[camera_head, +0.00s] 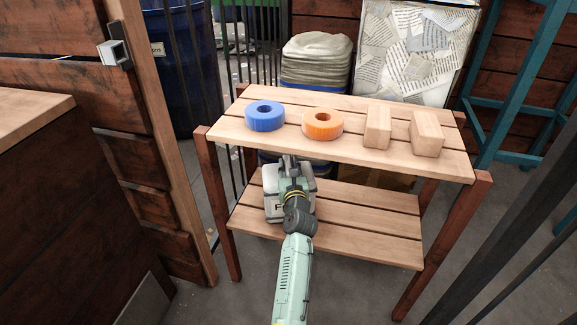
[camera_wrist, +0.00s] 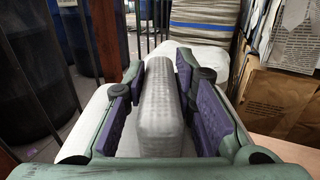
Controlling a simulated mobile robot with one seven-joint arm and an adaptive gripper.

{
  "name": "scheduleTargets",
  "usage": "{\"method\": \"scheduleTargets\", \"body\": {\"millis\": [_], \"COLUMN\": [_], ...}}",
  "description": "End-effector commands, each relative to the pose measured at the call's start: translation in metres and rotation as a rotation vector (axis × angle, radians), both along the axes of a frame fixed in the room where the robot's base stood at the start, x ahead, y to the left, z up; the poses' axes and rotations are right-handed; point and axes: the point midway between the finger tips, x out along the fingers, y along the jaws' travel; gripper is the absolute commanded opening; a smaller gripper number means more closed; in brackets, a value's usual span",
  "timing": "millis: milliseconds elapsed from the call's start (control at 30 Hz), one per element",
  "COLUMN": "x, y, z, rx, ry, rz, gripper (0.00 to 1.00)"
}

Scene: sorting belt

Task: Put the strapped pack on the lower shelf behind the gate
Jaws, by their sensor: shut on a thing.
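The strapped pack (camera_head: 274,209) is a white block with dark lettering, over the left part of the lower shelf (camera_head: 365,228). I cannot tell whether it touches the boards. My gripper (camera_head: 291,172) reaches in under the upper shelf and hides part of the pack. In the wrist view my gripper's purple pads (camera_wrist: 165,95) are shut on a grey raised strap or handle (camera_wrist: 160,112) of the pack. The pack's white body (camera_wrist: 86,134) shows below and around the fingers. The gate is not clearly identifiable; a wooden post with a metal latch (camera_head: 114,53) stands at the left.
The upper shelf (camera_head: 345,154) overhangs my arm and bears a blue ring (camera_head: 265,116), an orange ring (camera_head: 323,124) and two wooden blocks (camera_head: 377,127). A cardboard bag (camera_wrist: 280,102) stands right of the pack. The lower shelf's right part is clear.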

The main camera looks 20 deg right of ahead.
Motion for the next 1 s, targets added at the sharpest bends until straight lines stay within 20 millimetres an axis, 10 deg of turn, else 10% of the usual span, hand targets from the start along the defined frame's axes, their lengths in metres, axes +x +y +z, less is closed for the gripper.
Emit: {"method": "scheduleTargets", "body": {"millis": [67, 100, 367, 733, 1000], "x": [0.000, 0.000, 0.000, 0.000, -0.046], "y": [0.000, 0.000, 0.000, 0.000, 0.010], "z": [0.000, -0.002, -0.002, 0.002, -0.001], "rx": [-0.001, 0.000, 0.000, 0.000, 0.000], "ry": [-0.006, 0.000, 0.000, 0.000, 0.002], "rz": [-0.001, 0.000, 0.000, 0.000, 0.000], "gripper": [0.00, 0.27, 0.44, 0.45, 0.45]}}
